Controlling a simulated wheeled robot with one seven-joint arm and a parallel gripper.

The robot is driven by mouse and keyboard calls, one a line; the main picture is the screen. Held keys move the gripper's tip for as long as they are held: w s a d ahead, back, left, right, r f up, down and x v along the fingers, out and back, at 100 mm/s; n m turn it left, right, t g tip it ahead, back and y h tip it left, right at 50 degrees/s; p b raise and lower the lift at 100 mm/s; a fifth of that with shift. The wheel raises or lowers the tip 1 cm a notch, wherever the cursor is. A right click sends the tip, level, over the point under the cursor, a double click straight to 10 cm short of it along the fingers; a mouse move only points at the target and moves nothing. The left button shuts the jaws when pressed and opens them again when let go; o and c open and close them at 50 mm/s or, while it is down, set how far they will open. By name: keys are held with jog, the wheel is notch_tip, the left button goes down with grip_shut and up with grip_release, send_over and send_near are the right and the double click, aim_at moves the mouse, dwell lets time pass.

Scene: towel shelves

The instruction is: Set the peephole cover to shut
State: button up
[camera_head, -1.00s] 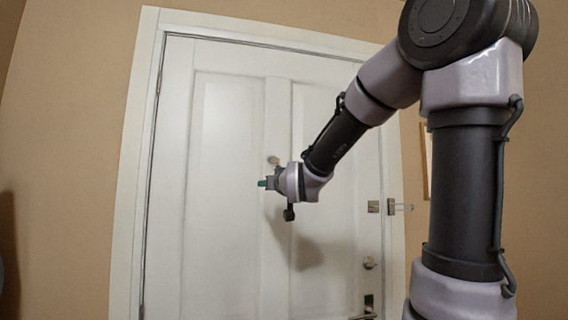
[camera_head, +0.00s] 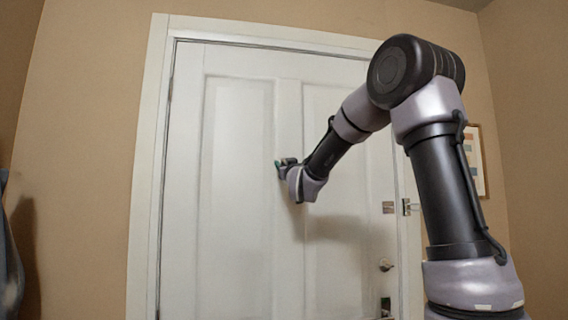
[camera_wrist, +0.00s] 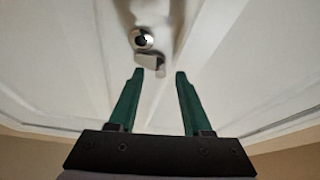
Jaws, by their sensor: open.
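The peephole (camera_wrist: 142,39) is a dark round lens in a metal ring on the white door (camera_head: 236,200). Its cover (camera_wrist: 150,60) is a small metal tab just below the lens in the wrist view, and the lens shows uncovered. My gripper (camera_wrist: 158,74) is open, with its two green fingers spread and pointing at the door. The cover lies close to the fingertips, nearly between them; I cannot tell whether they touch it. In the head view my gripper (camera_head: 279,165) is near the door's upper middle and hides the peephole.
A latch (camera_head: 405,207) sits at the door's right edge, with a round lock (camera_head: 386,265) below it. A framed picture (camera_head: 476,160) hangs on the right wall. Dark cloth (camera_head: 10,260) hangs at the far left. The door's left panel is clear.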

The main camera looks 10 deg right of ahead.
jog(key=shift+w+a+r, duration=0.1)
jog(key=shift+w+r, duration=0.15)
jog(key=shift+w, duration=0.4)
grip_shut()
